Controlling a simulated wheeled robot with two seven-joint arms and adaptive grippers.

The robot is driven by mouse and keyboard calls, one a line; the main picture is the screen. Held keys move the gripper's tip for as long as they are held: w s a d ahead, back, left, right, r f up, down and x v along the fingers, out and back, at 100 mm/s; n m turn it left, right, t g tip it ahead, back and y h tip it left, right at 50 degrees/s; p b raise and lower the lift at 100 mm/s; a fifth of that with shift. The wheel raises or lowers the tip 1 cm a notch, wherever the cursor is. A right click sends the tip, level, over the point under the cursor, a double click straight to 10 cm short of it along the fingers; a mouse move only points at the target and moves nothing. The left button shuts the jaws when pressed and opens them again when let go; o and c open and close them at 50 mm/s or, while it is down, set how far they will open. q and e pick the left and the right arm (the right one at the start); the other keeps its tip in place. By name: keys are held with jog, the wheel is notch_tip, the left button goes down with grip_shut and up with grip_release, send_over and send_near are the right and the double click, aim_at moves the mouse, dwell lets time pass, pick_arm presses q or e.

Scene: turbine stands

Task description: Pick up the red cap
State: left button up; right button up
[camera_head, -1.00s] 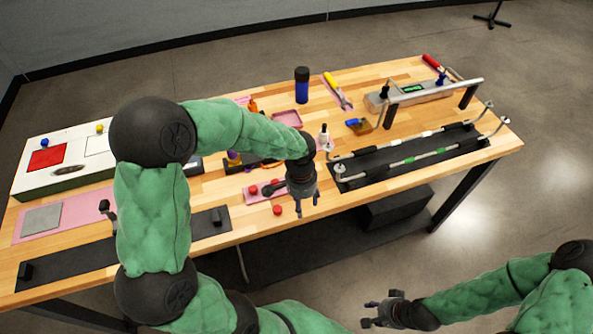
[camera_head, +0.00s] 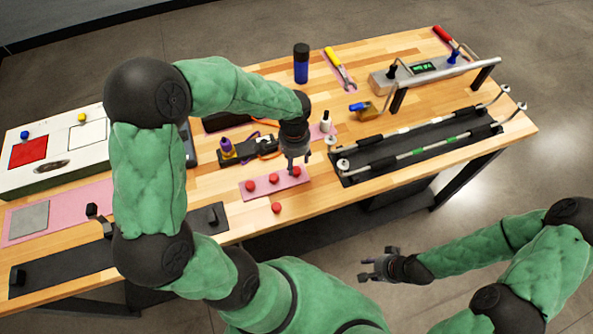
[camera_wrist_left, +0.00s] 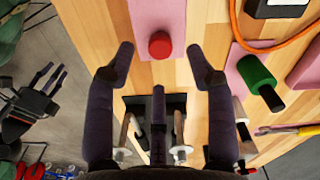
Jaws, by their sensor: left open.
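Several red caps show in the head view. Three sit in a row on a pink mat (camera_head: 262,187): left cap (camera_head: 250,186), middle cap (camera_head: 273,179) and right cap (camera_head: 296,170). Another red cap (camera_head: 276,208) lies on bare wood near the table's front edge. My left gripper (camera_head: 293,168) is open and empty, pointing down by the mat's right end. In the left wrist view, one red cap (camera_wrist_left: 160,45) on the pink mat's end (camera_wrist_left: 158,14) lies ahead, between the open fingers' lines and untouched. My right gripper (camera_head: 368,269) is open and empty, off the table's front.
A black rack with rods (camera_head: 420,145) stands to the right. A white bottle (camera_head: 326,122) and a dark holder with a purple-topped item (camera_head: 228,150) are near my left gripper. A blue cylinder (camera_head: 301,65) stands farther back. Bare wood lies around the loose cap.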

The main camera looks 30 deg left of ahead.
aim_at(297, 169)
pick_arm(q)
jog(key=shift+w+f, duration=0.15)
jog(key=shift+f, duration=0.35)
jog(key=f, duration=0.2)
jog(key=f+b, duration=0.1)
jog(key=f, duration=0.2)
jog(key=shift+w+d, duration=0.1)
jog(key=shift+d, duration=0.1)
jog(key=c, duration=0.9)
